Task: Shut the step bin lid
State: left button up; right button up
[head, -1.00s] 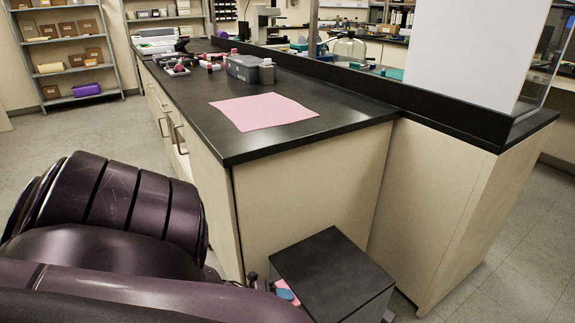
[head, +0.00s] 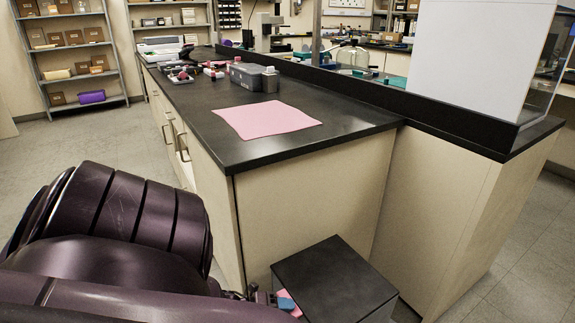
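The step bin (head: 335,280) is a dark box on the floor at the bottom of the head view, beside the end of the bench. Its flat black top panel faces up. Pink and blue pieces (head: 287,302) show at its left side, below the panel's left edge, so there is a gap there. The lower part of the bin is cut off by the frame. My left gripper (head: 256,294) is just left of the bin, mostly hidden behind my dark purple arm. Its fingers are too small and covered to read, and I cannot tell whether it touches the bin. My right gripper is out of view.
The bench (head: 300,190) with a black top stands right behind the bin. A pink sheet (head: 265,119) and a grey box (head: 246,76) lie on it. Shelves (head: 70,55) stand at the back left. Open floor (head: 60,145) lies left of the bench.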

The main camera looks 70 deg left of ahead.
pick_arm(q)
jog(key=p+v, duration=0.1)
jog(key=v, duration=0.9)
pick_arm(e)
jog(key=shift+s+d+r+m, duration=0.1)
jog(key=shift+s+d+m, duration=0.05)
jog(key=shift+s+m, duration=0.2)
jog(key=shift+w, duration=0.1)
pick_arm(q)
jog(key=w+d+r+n+g+y+p, duration=0.1)
jog(key=w+d+r+n+p, duration=0.2)
jog(key=d, duration=0.4)
jog(key=d+r+n+p, duration=0.3)
jog(key=d+n, duration=0.2)
jog(key=d, duration=0.2)
jog(key=d+r+n+g+y+p, duration=0.1)
jog(key=d+r+n+g+p, duration=0.2)
jog(key=d+r+n, duration=0.6)
jog(key=w+d+r+p, duration=0.1)
jog(key=d+r+p, duration=0.1)
jog(key=r, duration=0.3)
jog(key=shift+d+n+y+p, duration=0.3)
jog(key=shift+d+p, duration=0.1)
jog(key=shift+d, duration=0.2)
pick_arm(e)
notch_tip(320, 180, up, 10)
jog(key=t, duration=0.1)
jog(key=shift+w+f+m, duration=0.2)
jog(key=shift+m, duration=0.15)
